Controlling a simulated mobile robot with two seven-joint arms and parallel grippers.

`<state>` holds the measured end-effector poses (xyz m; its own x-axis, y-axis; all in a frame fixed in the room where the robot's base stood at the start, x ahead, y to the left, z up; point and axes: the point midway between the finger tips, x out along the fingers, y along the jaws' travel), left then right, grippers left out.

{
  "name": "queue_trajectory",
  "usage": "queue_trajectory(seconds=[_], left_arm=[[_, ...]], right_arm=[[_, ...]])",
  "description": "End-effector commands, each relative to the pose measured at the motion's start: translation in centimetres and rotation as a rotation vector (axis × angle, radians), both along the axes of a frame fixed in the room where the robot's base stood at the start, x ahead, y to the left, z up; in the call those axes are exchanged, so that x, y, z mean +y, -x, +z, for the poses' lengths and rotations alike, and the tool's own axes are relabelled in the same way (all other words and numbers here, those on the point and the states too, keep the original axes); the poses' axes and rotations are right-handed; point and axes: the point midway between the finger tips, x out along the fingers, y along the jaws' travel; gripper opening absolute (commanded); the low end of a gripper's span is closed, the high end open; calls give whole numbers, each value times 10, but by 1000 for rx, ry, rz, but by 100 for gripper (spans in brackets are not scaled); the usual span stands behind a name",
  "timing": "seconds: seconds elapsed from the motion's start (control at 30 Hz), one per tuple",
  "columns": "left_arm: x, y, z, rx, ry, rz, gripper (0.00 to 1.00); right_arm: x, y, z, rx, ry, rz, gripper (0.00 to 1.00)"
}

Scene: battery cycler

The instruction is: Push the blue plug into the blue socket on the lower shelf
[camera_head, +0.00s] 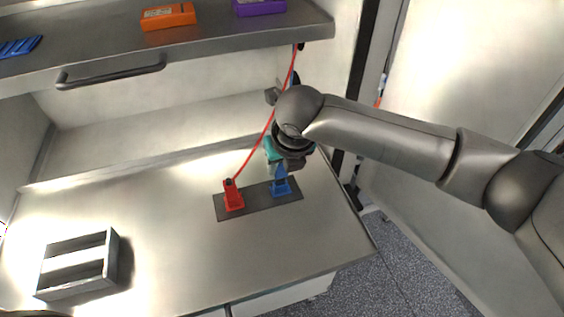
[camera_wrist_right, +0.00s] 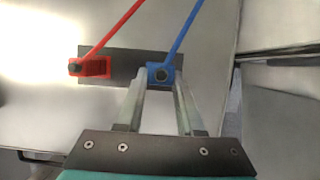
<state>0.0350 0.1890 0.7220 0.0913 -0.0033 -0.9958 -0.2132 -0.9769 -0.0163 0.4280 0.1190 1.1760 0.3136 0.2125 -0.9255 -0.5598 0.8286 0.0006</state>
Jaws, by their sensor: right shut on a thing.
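A dark plate (camera_head: 257,200) on the lower shelf carries a red socket (camera_head: 234,202) and a blue socket (camera_head: 282,189). My right gripper (camera_head: 280,172) points down over the blue socket. It is shut on the blue plug (camera_wrist_right: 161,73), which lies between its fingertips (camera_wrist_right: 158,88) in the wrist view, with a blue cable running up from it. The plug appears upright and lined up over the blue socket, touching or very close. The fingers hide part of it, so I cannot tell how deep it sits. My left gripper is not in view.
A red cable (camera_head: 258,142) runs from the red socket up to the upper shelf's edge, close beside my right gripper. A metal tray (camera_head: 112,262) stands at the front left. Orange (camera_head: 169,16) and purple (camera_head: 258,7) boxes sit on the upper shelf.

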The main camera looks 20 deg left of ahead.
Motion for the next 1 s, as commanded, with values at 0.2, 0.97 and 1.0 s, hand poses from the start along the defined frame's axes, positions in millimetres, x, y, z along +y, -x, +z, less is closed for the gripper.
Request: queue_trajectory(seconds=[0.2,0.97,1.0], left_arm=[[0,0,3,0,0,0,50],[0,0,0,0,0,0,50],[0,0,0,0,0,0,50]], right_arm=[[0,0,0,-1,-1,1,0],[0,0,-9,0,0,1,0],[0,1,-9,0,0,1,0]])
